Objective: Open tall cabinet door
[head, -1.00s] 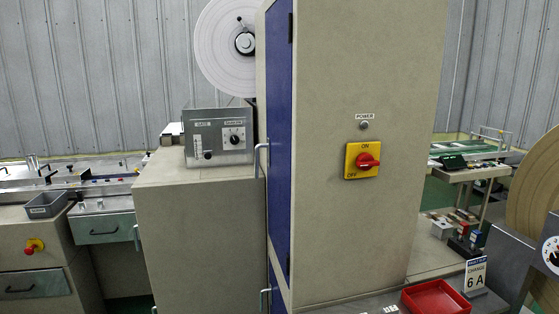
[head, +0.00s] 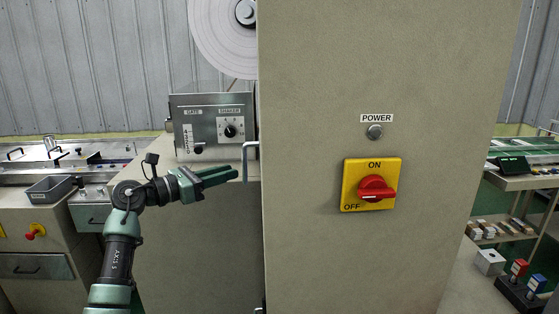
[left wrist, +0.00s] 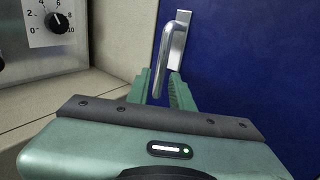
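The tall beige cabinet (head: 310,90) fills the middle of the head view. Its left side, where the door is, is turned away there. The blue door (left wrist: 245,70) shows in the left wrist view and looks shut. Its silver bar handle (head: 250,160) sticks out from the cabinet's left edge and also shows in the left wrist view (left wrist: 170,45). My left gripper (head: 236,174) points right, with its tips just left of the handle. In the left wrist view its green fingers (left wrist: 160,88) are apart, and the handle's lower end appears between them; I cannot tell whether they touch it.
A lower beige cabinet (head: 190,245) with a grey control box (head: 215,128) on top stands left of the tall cabinet, close behind my left arm. A red switch (head: 375,188) sits on the tall cabinet's front. Workbenches are at the far left and right.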

